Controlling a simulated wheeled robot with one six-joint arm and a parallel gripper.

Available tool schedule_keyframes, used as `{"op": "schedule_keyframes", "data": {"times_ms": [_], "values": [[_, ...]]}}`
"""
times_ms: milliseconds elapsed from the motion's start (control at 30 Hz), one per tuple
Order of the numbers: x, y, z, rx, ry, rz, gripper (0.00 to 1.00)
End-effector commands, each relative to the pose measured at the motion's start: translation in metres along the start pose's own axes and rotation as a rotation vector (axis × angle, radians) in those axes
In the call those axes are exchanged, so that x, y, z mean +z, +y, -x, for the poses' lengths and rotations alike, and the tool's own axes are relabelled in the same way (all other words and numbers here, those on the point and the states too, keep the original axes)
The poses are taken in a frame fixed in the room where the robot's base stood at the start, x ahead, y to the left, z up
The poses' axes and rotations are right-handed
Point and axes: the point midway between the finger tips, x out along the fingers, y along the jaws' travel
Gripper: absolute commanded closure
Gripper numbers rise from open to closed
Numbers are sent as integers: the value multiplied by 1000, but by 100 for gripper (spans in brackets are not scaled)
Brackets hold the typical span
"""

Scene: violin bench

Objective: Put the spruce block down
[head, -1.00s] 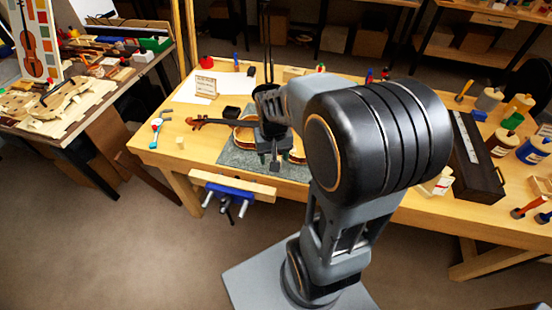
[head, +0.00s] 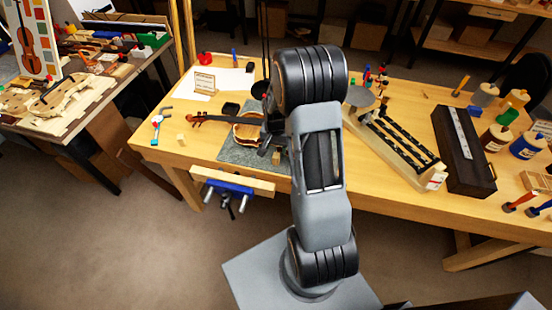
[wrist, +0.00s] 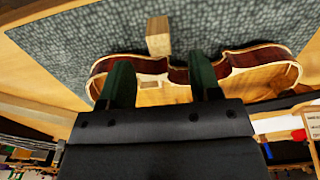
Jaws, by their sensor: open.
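The pale spruce block (wrist: 158,36) lies on the grey mat (wrist: 75,38) beside the open violin body (wrist: 150,66). In the head view the block (head: 276,158) shows at the mat's front part, just below my gripper (head: 268,143), which is partly hidden by my arm. In the wrist view my gripper (wrist: 160,62) has its two dark green fingers spread wide with nothing between them. The block sits beyond the fingertips, apart from them. The violin (head: 245,131) lies on the mat with its neck to the left.
A small pale block (head: 181,139) and a blue-handled tool (head: 156,128) lie at the bench's left end. A blue vise (head: 229,188) hangs on the front edge. A long dark case (head: 462,150) and jars (head: 528,145) stand to the right.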

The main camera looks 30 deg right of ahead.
Motion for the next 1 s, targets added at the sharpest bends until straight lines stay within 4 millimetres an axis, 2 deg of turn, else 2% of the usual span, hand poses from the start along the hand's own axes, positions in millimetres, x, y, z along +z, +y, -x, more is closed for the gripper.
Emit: {"op": "schedule_keyframes", "data": {"times_ms": [267,600,900,1000], "values": [[0,1,-16,1,-2,0,43],[-2,2,-56,0,-1,0,43],[-2,1,-60,-1,2,0,43],[-2,1,-60,-1,1,0,50]]}}
